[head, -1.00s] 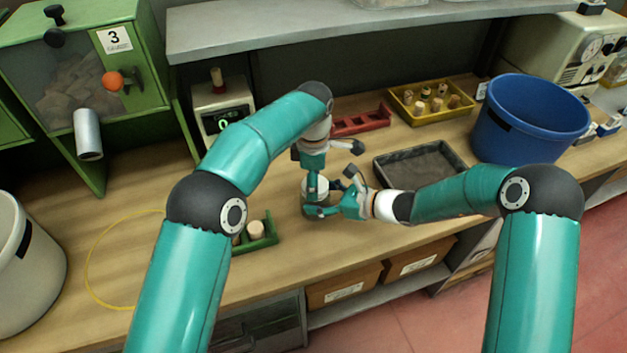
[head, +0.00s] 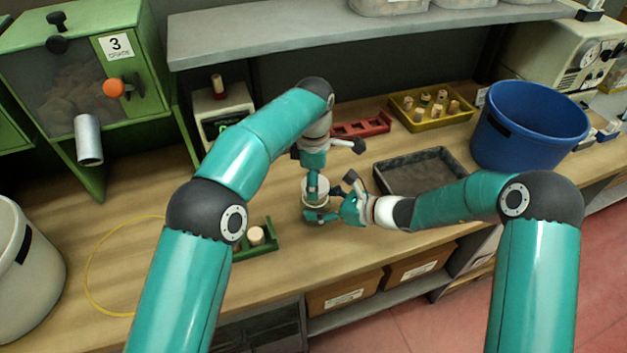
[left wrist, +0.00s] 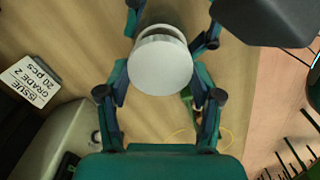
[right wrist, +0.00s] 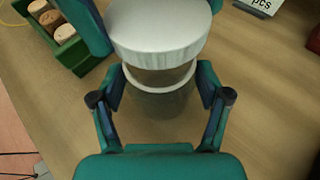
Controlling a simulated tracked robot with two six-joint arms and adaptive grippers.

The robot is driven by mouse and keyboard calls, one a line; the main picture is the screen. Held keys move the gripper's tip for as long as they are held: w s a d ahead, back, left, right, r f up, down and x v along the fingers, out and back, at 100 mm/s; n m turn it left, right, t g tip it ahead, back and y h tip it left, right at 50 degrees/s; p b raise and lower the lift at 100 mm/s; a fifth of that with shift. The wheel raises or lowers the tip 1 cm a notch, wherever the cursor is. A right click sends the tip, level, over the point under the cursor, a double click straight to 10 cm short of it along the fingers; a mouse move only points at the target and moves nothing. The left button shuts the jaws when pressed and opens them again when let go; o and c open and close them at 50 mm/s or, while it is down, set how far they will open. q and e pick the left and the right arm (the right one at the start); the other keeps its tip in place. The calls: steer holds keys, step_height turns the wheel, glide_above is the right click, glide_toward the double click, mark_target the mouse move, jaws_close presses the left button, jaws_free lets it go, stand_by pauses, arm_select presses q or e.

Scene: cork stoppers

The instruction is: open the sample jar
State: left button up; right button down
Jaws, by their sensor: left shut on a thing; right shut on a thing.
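The sample jar is a clear round vessel with a white rim (right wrist: 165,88) and a broad white lid (right wrist: 160,35). In the right wrist view a see-through gap shows between lid and rim, so the lid appears raised just above the jar. My left gripper (head: 313,183) points down from above and is shut on the lid, which shows as a white disc in the left wrist view (left wrist: 160,65). My right gripper (head: 328,206) comes from the right, shut on the jar body (right wrist: 160,112) low down. The fingers partly hide the jar in the head view.
A green rack (head: 268,246) with corks stands left of the jar. A dark tray (head: 465,158) lies to the right, before a blue bucket (head: 530,125). A red rack (head: 375,126) and yellow tray (head: 440,120) of corks are behind. The bench's front left is mostly clear.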

arm_select(q)
steer(key=shift+r, duration=2)
arm_select(e)
steer(key=shift+f, duration=0.1)
jaws_free()
